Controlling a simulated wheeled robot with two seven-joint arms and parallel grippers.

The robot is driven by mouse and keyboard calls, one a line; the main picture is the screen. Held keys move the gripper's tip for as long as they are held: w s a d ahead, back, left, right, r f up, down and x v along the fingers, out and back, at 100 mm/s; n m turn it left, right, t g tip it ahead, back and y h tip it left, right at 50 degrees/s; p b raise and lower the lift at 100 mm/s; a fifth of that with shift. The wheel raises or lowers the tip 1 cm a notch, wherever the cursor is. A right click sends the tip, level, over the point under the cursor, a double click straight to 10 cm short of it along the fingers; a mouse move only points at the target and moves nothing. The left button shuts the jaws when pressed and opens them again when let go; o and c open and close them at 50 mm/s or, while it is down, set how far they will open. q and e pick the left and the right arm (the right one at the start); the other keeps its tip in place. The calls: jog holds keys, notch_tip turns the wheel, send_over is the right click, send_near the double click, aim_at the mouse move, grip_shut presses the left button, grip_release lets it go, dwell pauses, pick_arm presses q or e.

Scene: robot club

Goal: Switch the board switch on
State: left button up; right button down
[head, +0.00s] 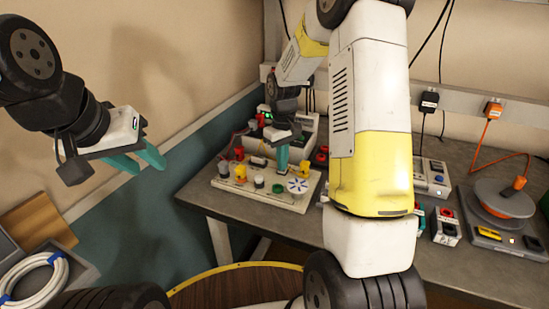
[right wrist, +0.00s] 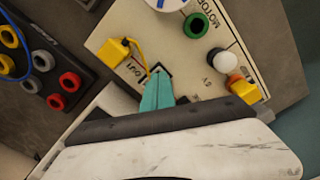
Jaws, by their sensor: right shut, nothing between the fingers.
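The cream board (head: 248,193) lies on the grey bench, and it fills the upper middle of the right wrist view (right wrist: 205,65). My right gripper (head: 282,163) points down over the board. Its teal fingers are shut and empty in the right wrist view (right wrist: 157,82). Their tips are at or just above a small dark part of the board, probably the switch, beside the "OUT" label. The fingers hide most of that part, so its position cannot be told. My left gripper (head: 143,161) is open and empty, in the air left of the bench.
The board carries a white-and-blue disc (head: 298,186), a green ring (right wrist: 196,26), a white knob (right wrist: 222,61) and yellow connectors (right wrist: 113,50). A dark unit with coloured sockets (right wrist: 56,75) is beside it.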

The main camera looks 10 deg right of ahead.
notch_tip(320, 180, up, 7)
jog(key=shift+f, duration=0.15)
dwell(0.5)
jog(key=s+r+m+t+y, duration=0.1)
jog(key=s+r+m+t, duration=0.15)
jog(key=s+r, duration=0.85)
jog(key=s+a+r+m+t, duration=0.1)
jog(key=s+t, duration=0.1)
jog(key=s, duration=0.4)
jog(key=s+a+r+m+t+y, duration=0.1)
jog(key=s+r, duration=0.1)
jog(key=s, duration=0.5)
jog(key=shift+s+r+t, duration=0.15)
jog(key=shift+t, duration=0.2)
